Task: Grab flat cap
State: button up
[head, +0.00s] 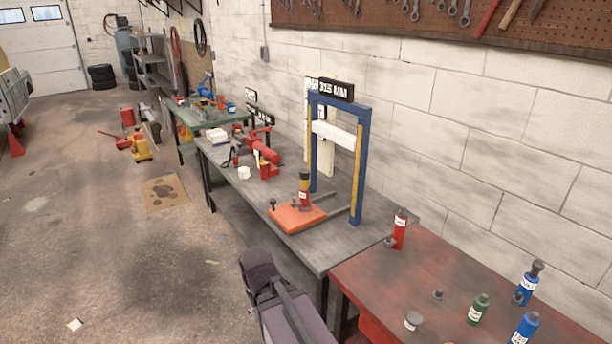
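A small, low, round grey piece (413,321) with a pale side sits on the dark red bench top at the lower right; it looks like the flat cap. A smaller grey knob-like piece (437,294) lies behind it to the right. Part of my dark arm shows at the bottom middle, left of the red bench. No gripper fingers can be made out.
The dark red bench (385,270) also bears a red bottle (400,230), a green bottle (478,310) and blue bottles (528,285) at the right. A blue press frame (362,160) stands on the grey bench behind. Open floor lies to the left.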

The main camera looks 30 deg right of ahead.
aim_at(304, 173)
jog(key=z, duration=0.1)
jog(key=i, duration=1)
jog(key=u, duration=0.05)
